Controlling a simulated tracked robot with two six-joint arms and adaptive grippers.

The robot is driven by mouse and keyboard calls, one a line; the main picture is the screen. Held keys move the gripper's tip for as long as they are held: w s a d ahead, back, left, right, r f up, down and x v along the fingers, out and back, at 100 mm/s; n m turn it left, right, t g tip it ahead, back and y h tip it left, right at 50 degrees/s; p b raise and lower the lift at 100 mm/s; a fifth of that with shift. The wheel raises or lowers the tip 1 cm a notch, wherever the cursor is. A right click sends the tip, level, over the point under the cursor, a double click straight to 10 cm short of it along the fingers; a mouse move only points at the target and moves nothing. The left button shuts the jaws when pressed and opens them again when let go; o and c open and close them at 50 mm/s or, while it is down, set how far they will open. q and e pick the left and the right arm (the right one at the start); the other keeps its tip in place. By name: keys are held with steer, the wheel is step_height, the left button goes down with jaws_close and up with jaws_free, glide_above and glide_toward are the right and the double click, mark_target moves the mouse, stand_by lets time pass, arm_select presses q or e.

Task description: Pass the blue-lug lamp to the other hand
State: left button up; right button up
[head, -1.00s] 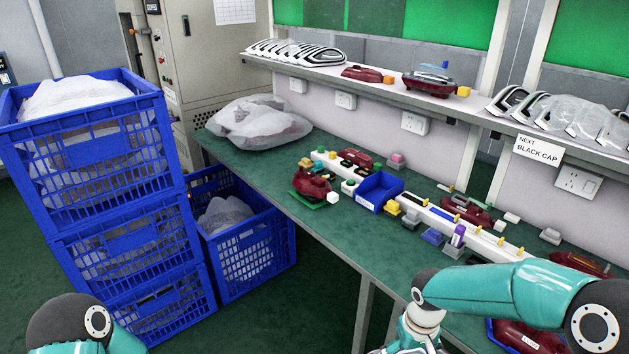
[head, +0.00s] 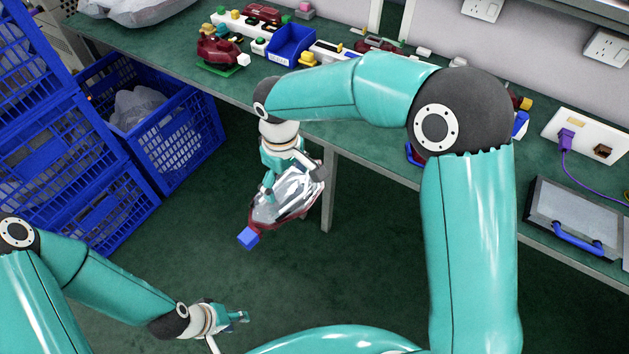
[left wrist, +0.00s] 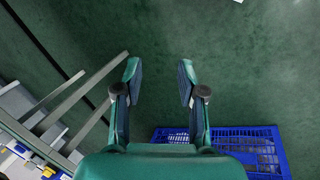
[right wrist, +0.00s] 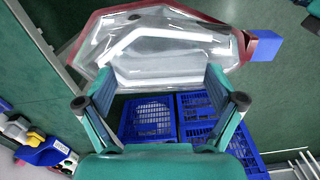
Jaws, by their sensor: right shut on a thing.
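The blue-lug lamp (head: 291,196) has a clear and silver lens, a dark red rim and a blue block lug (head: 248,238) at one end. My right gripper (head: 292,184) is shut on it and holds it in the air in front of the table. In the right wrist view the lamp (right wrist: 165,50) lies across the fingertips, its blue lug (right wrist: 264,46) to the right. My left gripper (head: 243,316) is empty, low and below the lamp in the head view, apart from it. The left wrist view shows its fingers (left wrist: 160,75) spread, with only floor between them.
The green table (head: 160,50) runs along the back. It carries a blue bin (head: 290,45), a red lamp on a green pad (head: 218,50) and a grey case (head: 575,218). Blue crates (head: 170,130) stand at the left. Open floor lies below the held lamp.

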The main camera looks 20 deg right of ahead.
steer(key=a+r+n, duration=0.1)
steer(key=a, duration=0.2)
steer(key=a+r+n, duration=0.1)
steer(key=a, duration=0.1)
steer(key=shift+w+r+n, duration=0.1)
steer(key=shift+r+n, duration=0.2)
steer(key=shift+r, duration=0.05)
steer(key=shift+a+f, duration=0.1)
steer(key=shift+a, duration=0.15)
arm_select(q)
steer(key=shift+o, duration=2.2)
steer(key=o, duration=0.5)
steer(key=shift+c, duration=0.2)
steer(key=w+a+r+m+t+h, duration=0.3)
steer(key=w+a+m+t, duration=0.1)
steer(key=w+m+t, duration=0.15)
step_height(320, 180, up, 14)
steer(key=s+a+m+t+h, duration=0.3)
steer(key=m+t+h, duration=0.2)
steer(key=t+h, duration=0.15)
steer(key=x, duration=1.2)
steer(key=shift+w+f+y, duration=0.3)
steer(key=shift+f+y, duration=0.15)
arm_select(e)
steer(key=a+f, duration=0.4)
steer(key=a, duration=0.2)
steer(key=shift+a+f, duration=0.2)
steer(key=shift+a, duration=0.05)
